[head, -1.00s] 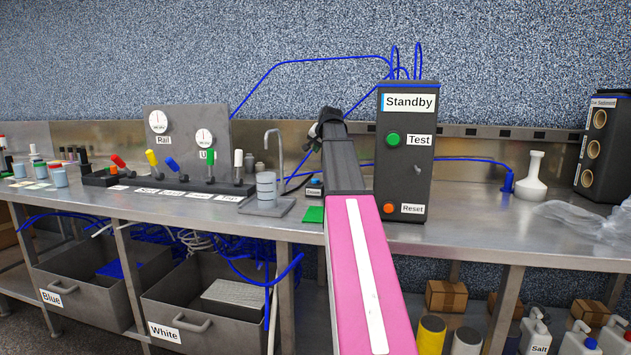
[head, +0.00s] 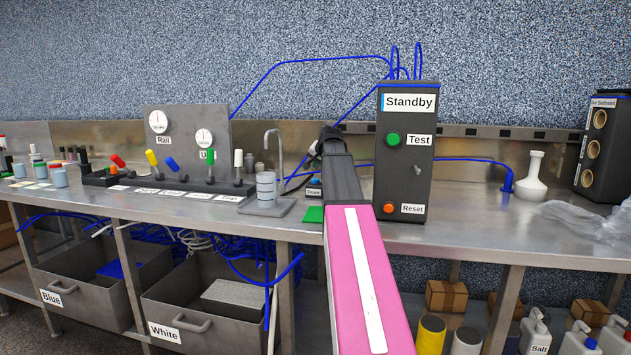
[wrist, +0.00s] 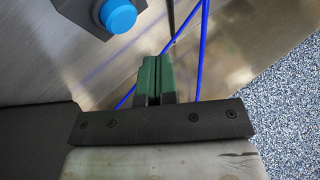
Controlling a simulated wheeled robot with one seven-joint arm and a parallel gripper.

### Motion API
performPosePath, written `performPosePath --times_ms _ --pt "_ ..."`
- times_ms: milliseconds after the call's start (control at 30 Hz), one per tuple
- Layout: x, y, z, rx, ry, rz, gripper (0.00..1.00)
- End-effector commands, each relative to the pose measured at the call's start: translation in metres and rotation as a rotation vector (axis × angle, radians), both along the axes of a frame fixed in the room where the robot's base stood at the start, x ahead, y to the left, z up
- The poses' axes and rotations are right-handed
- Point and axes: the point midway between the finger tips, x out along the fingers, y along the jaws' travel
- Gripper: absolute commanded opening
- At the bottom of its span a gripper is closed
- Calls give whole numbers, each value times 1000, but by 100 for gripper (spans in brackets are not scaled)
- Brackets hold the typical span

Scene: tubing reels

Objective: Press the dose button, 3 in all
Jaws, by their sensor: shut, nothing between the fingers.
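In the wrist view a round blue button (wrist: 118,15) sits on a dark box (wrist: 83,12) on the steel bench, cut by the top edge. I take it for the dose button. My gripper (wrist: 152,62) shows two green fingers closed together with nothing between them. The fingertips are below and to the right of the button in that view, apart from it. In the head view a small labelled box (head: 313,191) stands just left of my arm; its label is too small to read surely.
A tall dark cabinet (head: 405,175) reading Standby, with a green Test button (head: 394,140) and orange Reset button (head: 389,208), stands close right of my arm. A tap (head: 280,160) and a lever panel stand left. Blue tubing (wrist: 202,50) passes near the fingers.

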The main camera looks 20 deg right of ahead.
Motion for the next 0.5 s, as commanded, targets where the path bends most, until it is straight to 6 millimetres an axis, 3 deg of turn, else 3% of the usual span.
performPosePath --times_ms 200,500 --pt "0 0 -20 1 1 0 0" --pt "0 0 -22 0 0 0 0"
